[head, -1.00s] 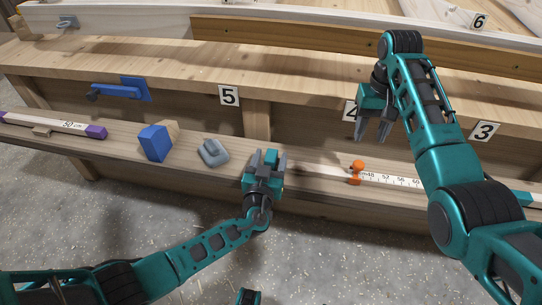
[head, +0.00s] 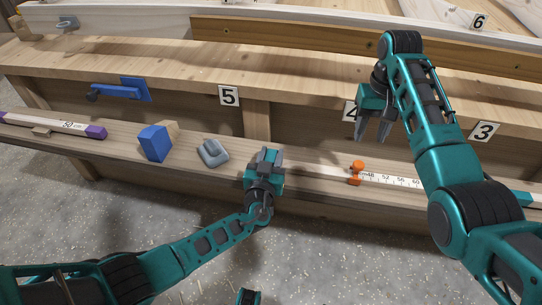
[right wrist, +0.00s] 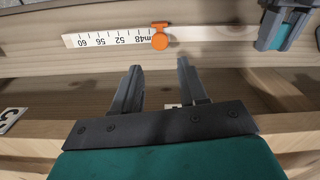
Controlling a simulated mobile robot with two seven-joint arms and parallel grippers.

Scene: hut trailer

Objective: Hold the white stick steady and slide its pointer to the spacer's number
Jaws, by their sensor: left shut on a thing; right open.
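The white stick (head: 395,181) lies along the lower shelf ledge, its printed scale showing about 48 to 60. Its orange pointer (head: 357,180) sits at the 48 end of the scale; the right wrist view shows this pointer (right wrist: 160,40) on the stick (right wrist: 110,39) too. My left gripper (head: 266,160) is shut on the stick's plain left part; it also shows in the right wrist view (right wrist: 278,28). My right gripper (head: 374,134) is open and empty, apart from the pointer; its fingers (right wrist: 160,68) show below the pointer in the right wrist view. My right arm hides the scale's far end.
A purple-ended wooden bar (head: 40,125), its label seemingly reading 50, lies at the ledge's left. A blue block (head: 155,143) and a grey-blue piece (head: 212,152) stand left of my left gripper. A blue bracket (head: 125,90) is on the back board. Number plates mark the bench.

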